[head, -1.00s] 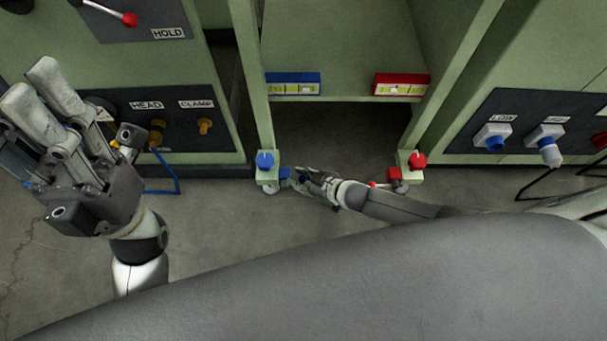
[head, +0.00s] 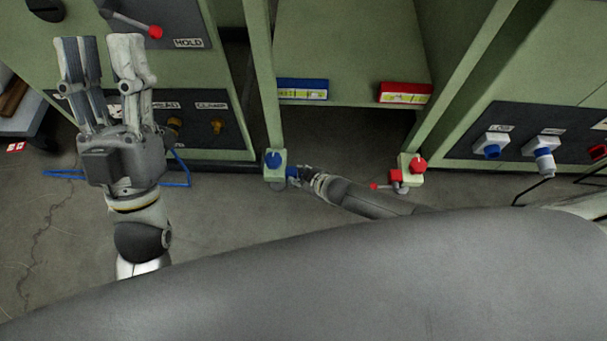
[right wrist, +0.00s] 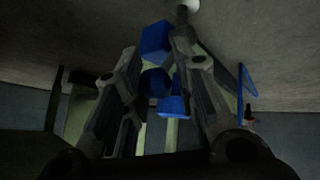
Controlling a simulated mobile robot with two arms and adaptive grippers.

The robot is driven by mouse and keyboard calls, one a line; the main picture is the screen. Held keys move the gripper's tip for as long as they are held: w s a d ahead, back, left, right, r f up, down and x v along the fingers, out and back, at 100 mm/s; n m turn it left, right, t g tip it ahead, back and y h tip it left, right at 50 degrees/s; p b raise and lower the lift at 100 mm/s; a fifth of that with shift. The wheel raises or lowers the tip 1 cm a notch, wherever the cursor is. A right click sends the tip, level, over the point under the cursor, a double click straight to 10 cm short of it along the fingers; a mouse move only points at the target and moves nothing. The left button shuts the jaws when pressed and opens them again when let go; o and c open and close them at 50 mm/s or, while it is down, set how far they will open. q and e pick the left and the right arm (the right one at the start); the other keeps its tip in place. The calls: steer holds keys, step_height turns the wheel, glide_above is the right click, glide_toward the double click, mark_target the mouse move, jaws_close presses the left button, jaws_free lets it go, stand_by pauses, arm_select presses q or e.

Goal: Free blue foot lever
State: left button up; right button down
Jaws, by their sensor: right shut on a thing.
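The blue-marked foot (head: 276,178) stands at the base of the left green post, with a blue knob (head: 273,159) on top and a blue block (head: 292,173) at its side. My right gripper (head: 304,173) is low beside this block, shut on the blue foot lever. In the right wrist view, the lever's round blue end (right wrist: 155,82) shows between the fingers, and blue parts of the foot show above and below it. The lever's arm is mostly hidden by the fingers. My left gripper (head: 103,45) is raised and empty at the left, its fingers apart.
A matching foot with a red knob (head: 418,166) and a red-tipped lever (head: 375,186) stands right of my right arm. Panels flank both sides; a blue cable (head: 176,184) lies left.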

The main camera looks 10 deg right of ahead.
arm_select(q)
steer(key=shift+w+d+f+g+y+p, duration=0.15)
steer(key=shift+w+f+g+y, duration=0.1)
steer(key=shift+w+f+g, duration=0.3)
steer(key=shift+w+d+f+g+y+p, duration=0.15)
steer(key=shift+w+f+g+y, duration=0.15)
steer(key=shift+w+f, duration=0.4)
arm_select(e)
steer(key=shift+w+d+r+h, duration=0.1)
steer(key=shift+w+d+h, duration=0.2)
steer(key=shift+w+d, duration=0.1)
arm_select(q)
steer(key=shift+a, duration=0.1)
arm_select(e)
steer(key=c, duration=1.2)
jaws_free()
steer(key=shift+s+a, duration=0.15)
arm_select(q)
steer(key=shift+r, duration=0.1)
arm_select(e)
steer(key=shift+s+a, duration=0.1)
steer(key=shift+v, duration=0.9)
steer(key=v, duration=1)
